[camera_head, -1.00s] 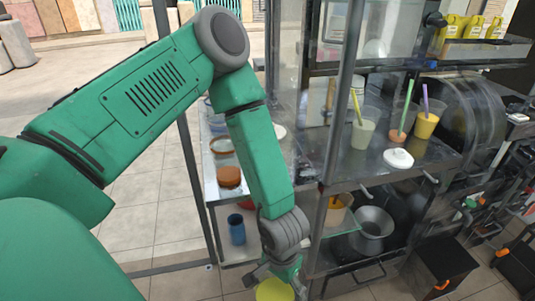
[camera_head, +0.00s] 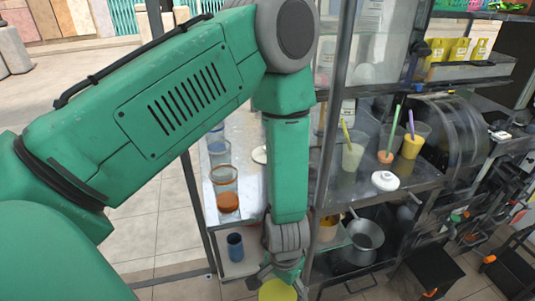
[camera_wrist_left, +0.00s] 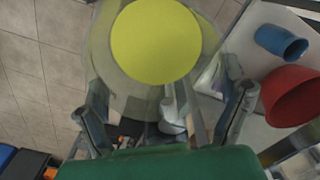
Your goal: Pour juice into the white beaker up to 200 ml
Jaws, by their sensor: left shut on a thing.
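My left gripper (camera_head: 279,274) is at the bottom middle of the head view, pointing down in front of the stall. It is shut on a clear container of yellow-green juice (camera_head: 277,290), cut off by the lower edge. In the left wrist view the juice (camera_wrist_left: 155,40) is a round yellow surface inside clear walls, with the gripper's fingers (camera_wrist_left: 165,98) on both sides. I cannot pick out the white beaker for sure. Pale cups with straws (camera_head: 352,153) stand on the upper shelf. My right gripper is not in view.
A blue cup (camera_head: 235,247) stands on the low shelf; a red bowl (camera_wrist_left: 292,96) shows beside it in the wrist view. Glass jars (camera_head: 224,183) stand above. A metal funnel-like pot (camera_head: 364,240), a white lid (camera_head: 385,180) and dark frame posts (camera_head: 328,130) are to the right.

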